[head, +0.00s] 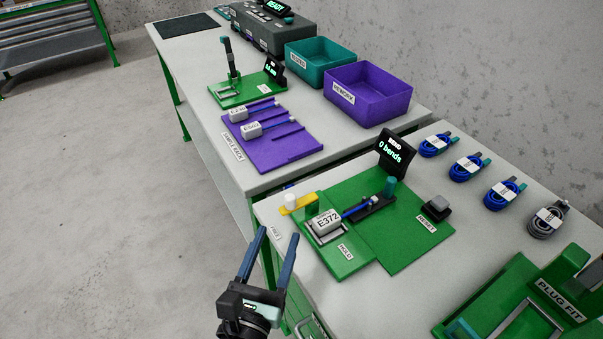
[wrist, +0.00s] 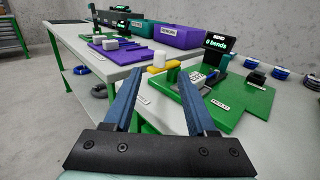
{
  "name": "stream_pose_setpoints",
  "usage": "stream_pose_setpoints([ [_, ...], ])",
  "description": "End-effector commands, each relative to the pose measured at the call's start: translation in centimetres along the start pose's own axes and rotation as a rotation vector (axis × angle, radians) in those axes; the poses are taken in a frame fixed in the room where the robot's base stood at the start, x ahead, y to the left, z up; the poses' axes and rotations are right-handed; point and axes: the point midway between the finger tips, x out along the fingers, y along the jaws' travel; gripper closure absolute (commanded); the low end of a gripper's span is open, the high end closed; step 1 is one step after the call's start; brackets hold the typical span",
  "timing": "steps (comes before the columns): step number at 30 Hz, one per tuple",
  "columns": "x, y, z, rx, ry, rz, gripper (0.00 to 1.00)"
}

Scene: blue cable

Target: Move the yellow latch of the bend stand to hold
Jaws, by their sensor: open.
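The bend stand is a green plate (head: 397,234) with a black display (head: 397,150) reading "0 bends". Its yellow latch (head: 299,206) has a white knob and sits at the plate's left corner, near the FREE label (head: 276,233); the HOLD label (head: 345,251) is farther along the front edge. A blue cable (head: 357,208) with a white tag "E372" lies in the stand beside the latch. My gripper (head: 278,237) is open and empty, off the table's front edge. In the wrist view the latch (wrist: 160,66) shows beyond and between the fingers (wrist: 157,82), apart from them.
A RESET button (head: 437,206) is at the plate's right. Several coiled cables (head: 467,168) lie behind. A green PLUG FIT fixture (head: 527,310) stands at the lower right. A purple sample rack (head: 272,142) and purple bin (head: 368,95) are on the farther table. Open floor lies left.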

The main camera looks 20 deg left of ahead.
Motion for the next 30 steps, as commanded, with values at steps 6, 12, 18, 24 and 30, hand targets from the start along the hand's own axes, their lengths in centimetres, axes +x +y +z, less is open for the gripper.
stream_pose_setpoints([
  [6, 2.5, 0.0, 0.2, -0.001, -0.004, -0.001, 0.43],
  [12, 6.1, -0.1, 0.1, 0.001, -0.004, -0.003, 0.43],
  [18, 9.6, -0.1, 0.0, 0.002, -0.003, -0.002, 0.43],
  [24, 11.9, -0.1, 0.0, 0.002, -0.003, -0.001, 0.43],
  [30, 12.8, -0.1, 0.0, 0.003, -0.002, -0.001, 0.43],
])
